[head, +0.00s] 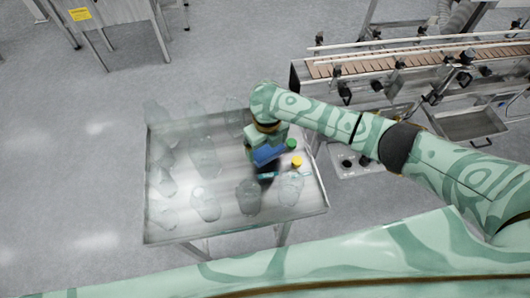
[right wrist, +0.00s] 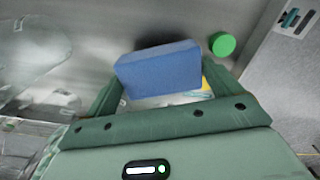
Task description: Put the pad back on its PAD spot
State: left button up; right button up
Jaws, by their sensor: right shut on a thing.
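The pad is a blue block (head: 268,154), held above the right part of a steel table (head: 225,226). My right gripper (head: 266,143) is shut on it from above. In the right wrist view the pad (right wrist: 160,70) sits between the two green fingers of the gripper (right wrist: 165,83), with steel surface beneath. No spot marked PAD can be read in either view; the arm and pad hide part of the tabletop. My left gripper is not in view.
Several clear bottles (head: 206,203) stand on the table left of and in front of the pad. A green cap (head: 291,144) and a yellow cap (head: 297,161) are close to its right. A conveyor (head: 400,62) stands behind, at the right.

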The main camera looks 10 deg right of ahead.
aim_at(265, 148)
jog(key=f, duration=0.1)
jog(key=f+b, duration=0.1)
jog(key=f, duration=0.1)
jog(key=shift+w+a+f, duration=0.1)
jog(key=shift+a+f, duration=0.15)
jog(key=shift+f, duration=0.1)
jog(key=shift+r, duration=0.1)
jog(key=o, duration=0.6)
notch_tip(265, 148, up, 11)
jog(key=p, duration=0.3)
jog(key=shift+p, duration=0.4)
jog(key=shift+r, duration=0.55)
